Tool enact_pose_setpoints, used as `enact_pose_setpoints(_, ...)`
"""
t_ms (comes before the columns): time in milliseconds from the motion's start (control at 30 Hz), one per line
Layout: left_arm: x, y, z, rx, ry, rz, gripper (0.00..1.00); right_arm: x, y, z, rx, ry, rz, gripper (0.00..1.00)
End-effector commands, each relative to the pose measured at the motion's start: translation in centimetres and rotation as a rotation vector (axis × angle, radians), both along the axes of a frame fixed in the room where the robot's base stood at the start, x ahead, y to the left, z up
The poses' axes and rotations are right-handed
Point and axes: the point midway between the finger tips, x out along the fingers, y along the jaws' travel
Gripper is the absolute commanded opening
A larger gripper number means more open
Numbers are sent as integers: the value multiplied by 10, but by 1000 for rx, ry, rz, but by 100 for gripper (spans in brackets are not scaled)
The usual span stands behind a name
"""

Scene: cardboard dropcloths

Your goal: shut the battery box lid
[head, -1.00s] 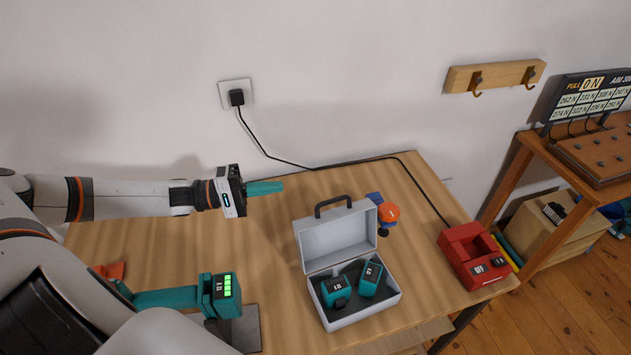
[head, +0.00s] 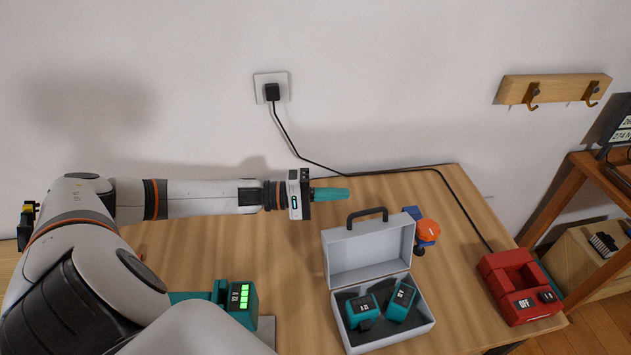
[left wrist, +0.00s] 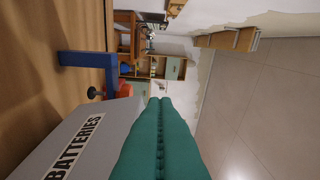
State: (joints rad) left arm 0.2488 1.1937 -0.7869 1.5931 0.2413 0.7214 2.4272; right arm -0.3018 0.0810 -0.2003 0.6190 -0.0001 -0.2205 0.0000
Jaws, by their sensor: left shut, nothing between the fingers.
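The battery box (head: 425,336) is a grey case on the wooden table, with its lid (head: 368,249) standing up open at the back. Two teal batteries (head: 363,310) lie in its dark inside. My left gripper (head: 346,194) has teal fingers, shut and empty, pointing right. In the head view it is above and slightly left of the lid's black handle (head: 367,213), apart from it. In the left wrist view the shut fingers (left wrist: 160,102) show beside the lid's outer face (left wrist: 85,135), which is labelled BATTERIES. My right gripper is not in view.
A blue and orange object (head: 427,231) stands right of the lid. A red charger (head: 520,287) marked OFF sits at the table's right end, its black cable running to the wall socket (head: 271,88). A teal tool (head: 238,299) with a lit battery lies at left front.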

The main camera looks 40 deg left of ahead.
Motion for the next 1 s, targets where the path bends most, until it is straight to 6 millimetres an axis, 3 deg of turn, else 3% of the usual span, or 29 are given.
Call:
enact_pose_setpoints(133, 18, -21, 4, -2, -3, -1, 0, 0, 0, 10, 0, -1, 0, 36)
enact_pose_setpoints(400, -4, -47, 5, 0, 4, 0, 0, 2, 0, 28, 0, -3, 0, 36)
enact_pose_setpoints(1000, -7, -51, 6, 12, -8, 0, 0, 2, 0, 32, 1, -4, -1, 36)
